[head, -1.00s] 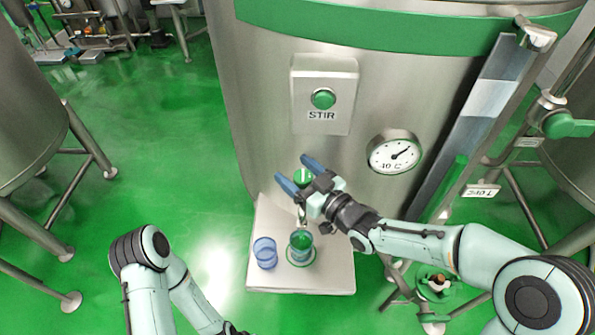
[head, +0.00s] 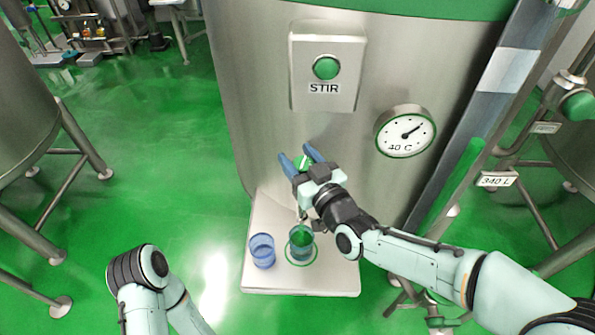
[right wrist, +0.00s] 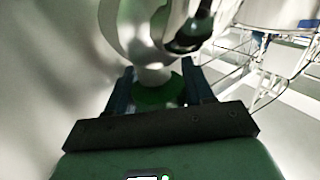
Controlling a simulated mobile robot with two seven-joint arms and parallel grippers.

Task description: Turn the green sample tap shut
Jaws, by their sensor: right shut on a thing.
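The green sample tap (head: 303,161) sits low on the front of the steel tank, below the STIR panel. My right gripper (head: 301,158) is at the tap, its two blue fingers on either side of the green handle and shut on it. In the right wrist view, the green handle (right wrist: 160,97) shows between the dark fingers, partly hidden by the gripper body.
A second blue glass (head: 262,251) stands left of the first on a pale shelf (head: 325,279). The STIR button (head: 326,67) and a dial reading about 40 C (head: 405,131) are on the tank above. Open green floor lies to the left.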

